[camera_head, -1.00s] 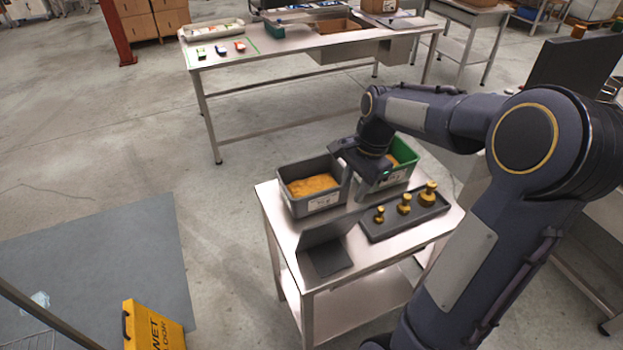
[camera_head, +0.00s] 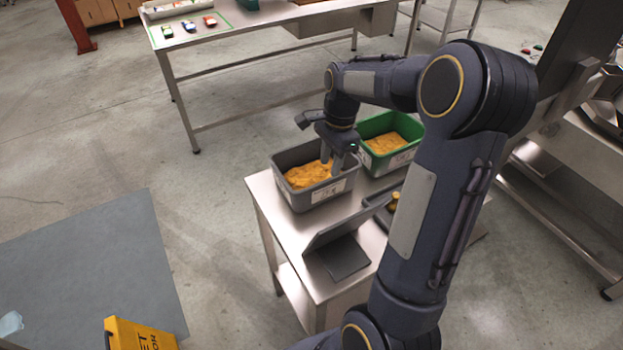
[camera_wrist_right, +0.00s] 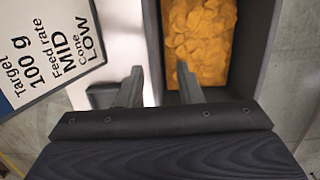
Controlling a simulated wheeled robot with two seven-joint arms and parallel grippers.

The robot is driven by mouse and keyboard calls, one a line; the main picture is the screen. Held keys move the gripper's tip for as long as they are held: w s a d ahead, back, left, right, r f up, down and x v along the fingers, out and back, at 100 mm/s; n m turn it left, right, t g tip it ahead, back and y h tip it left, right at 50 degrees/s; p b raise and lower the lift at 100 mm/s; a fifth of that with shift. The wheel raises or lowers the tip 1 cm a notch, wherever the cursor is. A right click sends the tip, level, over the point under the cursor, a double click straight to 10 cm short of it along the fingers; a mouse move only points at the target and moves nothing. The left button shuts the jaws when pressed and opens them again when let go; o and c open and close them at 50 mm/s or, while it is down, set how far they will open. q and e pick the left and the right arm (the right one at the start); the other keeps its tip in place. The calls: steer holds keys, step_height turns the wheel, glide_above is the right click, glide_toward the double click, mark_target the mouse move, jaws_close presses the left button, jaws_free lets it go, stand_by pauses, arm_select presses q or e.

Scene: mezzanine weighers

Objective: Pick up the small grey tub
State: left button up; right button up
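The small grey tub (camera_head: 290,200), a rectangular open bin with orange-yellow contents and a white label on its front, stands on a small steel table. My right gripper (camera_head: 332,160) is at the tub's right side, pointing down. In the right wrist view the gripper (camera_wrist_right: 160,85) is open. One finger is over the orange contents and the other is outside the tub; the tub's dark wall (camera_wrist_right: 153,45) runs between them, with gaps visible. I cannot tell how deep the fingers reach. My left gripper is not in view.
A green tub (camera_head: 407,125) with similar contents stands close to the right. A dark tray (camera_head: 375,203) with brass weights is partly hidden by my arm. A dark angled stand (camera_head: 342,257) is in front. A white text card (camera_wrist_right: 45,45) shows in the wrist view. A yellow sign (camera_head: 140,335) stands lower left.

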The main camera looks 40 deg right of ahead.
mark_target(328, 191)
steer(key=f, duration=0.5)
steer(key=a+f+p, duration=0.1)
steer(key=f, duration=0.1)
steer(key=shift+s+f, duration=0.2)
steer(key=shift+s, duration=0.05)
jaws_close()
steer(key=shift+s, duration=0.1)
